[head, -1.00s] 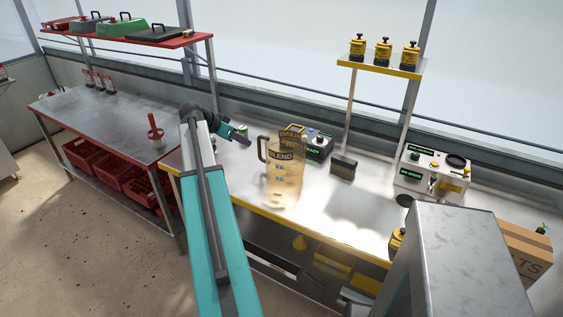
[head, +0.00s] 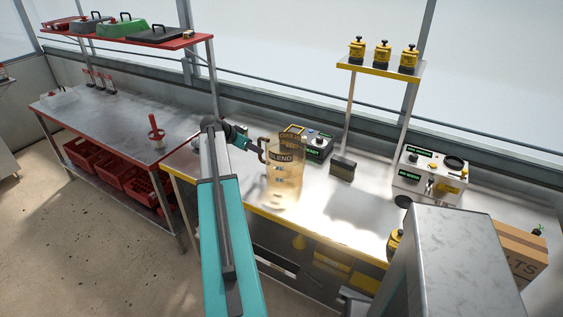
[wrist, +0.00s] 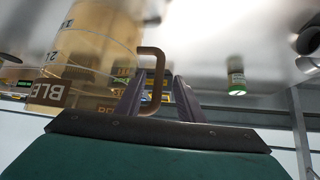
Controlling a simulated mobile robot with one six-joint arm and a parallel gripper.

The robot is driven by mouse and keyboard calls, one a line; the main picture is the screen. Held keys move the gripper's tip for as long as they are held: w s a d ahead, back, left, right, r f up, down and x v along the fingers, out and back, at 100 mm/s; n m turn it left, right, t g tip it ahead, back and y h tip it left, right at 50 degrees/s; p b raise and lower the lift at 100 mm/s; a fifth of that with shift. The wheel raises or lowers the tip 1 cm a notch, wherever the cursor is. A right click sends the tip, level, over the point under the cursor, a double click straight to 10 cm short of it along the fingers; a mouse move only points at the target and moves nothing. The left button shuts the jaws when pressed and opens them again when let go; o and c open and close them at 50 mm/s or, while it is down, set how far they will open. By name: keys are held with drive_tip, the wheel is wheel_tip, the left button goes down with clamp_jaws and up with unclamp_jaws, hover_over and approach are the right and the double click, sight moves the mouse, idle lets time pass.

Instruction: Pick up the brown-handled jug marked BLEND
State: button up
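The clear jug marked BLEND (head: 284,180) stands upright on the steel bench, its brown handle (head: 262,148) on its left side. My gripper (head: 252,147) is at the handle, reaching in from the left. In the wrist view, the jug (wrist: 90,50) fills the upper left, its BLEND label partly cut off. The brown handle (wrist: 160,75) rises between the two fingers of my gripper (wrist: 158,92). The fingers are apart, with a gap showing on the right of the handle. Whether the left finger touches the handle I cannot tell.
A dark device with a green READY display (head: 316,147) stands behind the jug. A dark brush-like block (head: 342,168) is to its right. A white control box (head: 430,172) stands farther right. A green-labelled small container (wrist: 236,82) shows in the wrist view.

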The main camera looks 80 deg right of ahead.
sight(260, 156)
drive_tip(key=shift+d, duration=0.1)
idle(0.3)
drive_tip(key=shift+p+x, duration=1.35)
drive_tip(key=shift+x, duration=1.2)
drive_tip(key=shift+a+f, duration=0.15)
drive_tip(key=shift+a, duration=0.05)
clamp_jaws()
